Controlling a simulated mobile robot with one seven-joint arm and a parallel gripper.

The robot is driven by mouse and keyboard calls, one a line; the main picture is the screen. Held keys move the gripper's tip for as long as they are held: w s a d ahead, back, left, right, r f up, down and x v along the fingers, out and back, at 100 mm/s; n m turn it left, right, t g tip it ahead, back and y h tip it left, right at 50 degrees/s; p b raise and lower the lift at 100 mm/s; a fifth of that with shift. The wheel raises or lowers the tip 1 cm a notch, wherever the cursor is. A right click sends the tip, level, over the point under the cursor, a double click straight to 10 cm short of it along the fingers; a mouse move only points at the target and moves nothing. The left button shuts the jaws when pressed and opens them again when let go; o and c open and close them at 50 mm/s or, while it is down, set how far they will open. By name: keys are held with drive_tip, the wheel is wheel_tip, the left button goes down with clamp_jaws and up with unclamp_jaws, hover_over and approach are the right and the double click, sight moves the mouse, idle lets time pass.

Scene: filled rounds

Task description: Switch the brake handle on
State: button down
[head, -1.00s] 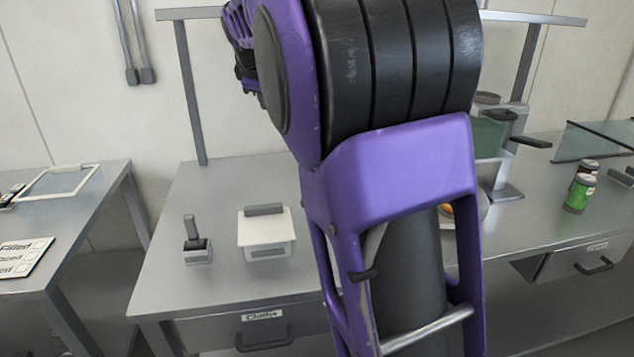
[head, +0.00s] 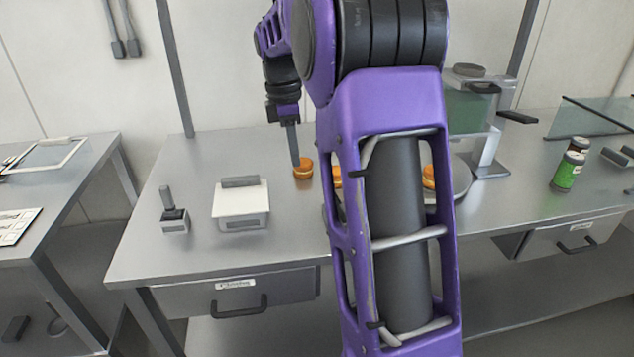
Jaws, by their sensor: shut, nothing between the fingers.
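The brake handle (head: 172,205) is a small grey block with a dark upright lever on the left part of the table. Its lever stands nearly vertical, tilted slightly left. My gripper (head: 295,162) points down well to the right of and behind the handle. It is shut and holds nothing. Its tip is right by an orange-brown round (head: 303,170); I cannot tell if they touch.
A white box with a grey bar on its lid (head: 241,205) stands between handle and gripper. A green-filled dispenser (head: 470,110) and a green jar (head: 567,172) stand at the right. More orange rounds are partly hidden behind my arm.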

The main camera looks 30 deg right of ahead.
drive_tip(key=shift+f, duration=0.1)
drive_tip(key=s+d+f+b, duration=0.1)
drive_tip(key=d+f, duration=0.3)
drive_tip(key=f, duration=0.4)
drive_tip(key=shift+d, duration=0.25)
drive_tip(key=shift+s+r, duration=0.1)
drive_tip(key=shift+s, duration=0.05)
idle(0.4)
